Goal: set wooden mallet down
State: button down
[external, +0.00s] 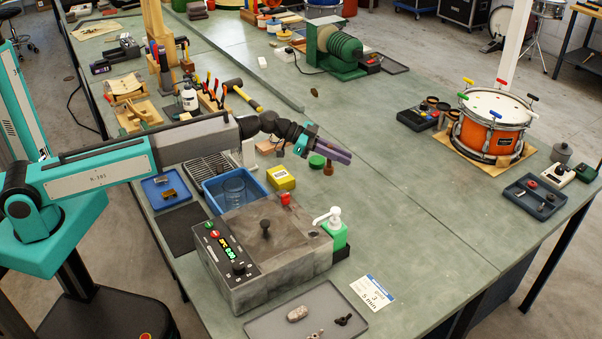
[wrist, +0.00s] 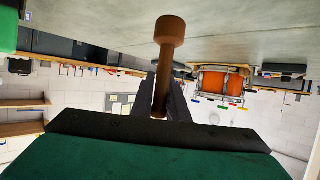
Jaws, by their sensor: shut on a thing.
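The wooden mallet (wrist: 170,32) is brown, with a rounded head and a thin handle. My gripper (wrist: 167,100) is shut on its handle in the wrist view, which is turned upside down. The head points toward the bench top. In the external view my gripper (external: 338,153) is above the middle of the bench, and a small brown part of the mallet (external: 328,169) shows below the jaws. The rest of the mallet is hidden there. I cannot tell how far the head is from the bench.
A grey box with a display (external: 265,250), a green pump bottle (external: 337,235), a yellow box (external: 281,178) and a blue bin (external: 213,190) stand near my arm. An orange drum (external: 490,135) stands at the right. The bench between (external: 420,210) is clear.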

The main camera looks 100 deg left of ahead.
aim_at(331, 167)
jog(key=shift+f, duration=1)
jog(key=shift+f+p, duration=0.6)
jog(key=shift+f, duration=1.3)
jog(key=shift+f+b, duration=0.1)
jog(key=shift+b, duration=0.2)
jog(key=c, duration=1.7)
grip_release()
jog(key=shift+r+p, duration=0.25)
jog(key=shift+p, duration=0.15)
jog(key=shift+s, duration=0.4)
jog(key=shift+b+v, duration=1.6)
jog(key=shift+v, duration=4.05)
